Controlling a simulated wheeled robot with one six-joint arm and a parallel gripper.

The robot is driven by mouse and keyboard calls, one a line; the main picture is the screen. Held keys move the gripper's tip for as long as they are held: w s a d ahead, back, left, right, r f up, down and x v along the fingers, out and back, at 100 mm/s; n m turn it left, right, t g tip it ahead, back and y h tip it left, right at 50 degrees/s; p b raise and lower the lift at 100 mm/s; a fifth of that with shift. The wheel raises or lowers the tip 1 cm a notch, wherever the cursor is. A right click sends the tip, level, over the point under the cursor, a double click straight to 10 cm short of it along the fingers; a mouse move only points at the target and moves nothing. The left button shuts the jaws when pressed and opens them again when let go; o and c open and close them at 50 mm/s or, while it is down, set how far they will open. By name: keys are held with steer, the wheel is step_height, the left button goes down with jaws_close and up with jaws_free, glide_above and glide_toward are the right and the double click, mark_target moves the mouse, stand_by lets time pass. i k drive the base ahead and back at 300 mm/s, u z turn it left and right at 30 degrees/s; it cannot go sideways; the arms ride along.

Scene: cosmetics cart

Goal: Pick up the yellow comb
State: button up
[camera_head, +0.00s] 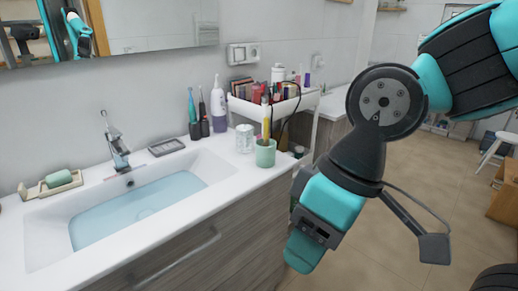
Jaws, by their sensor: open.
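A slim upright yellow item (266,122) stands in the green cup (265,153) on the counter's right end. It may be the yellow comb, but it is too small to tell. Its lower part is hidden in the cup. My gripper (305,250) hangs at the lower middle right, in front of the cabinet and to the right of and below the cup. It is open and apart from the cup and its contents. Its fingertips do not show clearly, and nothing is seen held in it.
A white cart (262,109) full of cosmetics stands behind the cup. A patterned tumbler (244,138), toothbrushes (193,115) and a purple bottle (218,107) stand to its left. The basin (145,205) holds water. The floor at right is open, with a stool (497,143).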

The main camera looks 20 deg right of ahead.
mark_target(267, 120)
steer(key=u, duration=0.45)
steer(key=i, duration=0.75)
steer(key=z, duration=1.35)
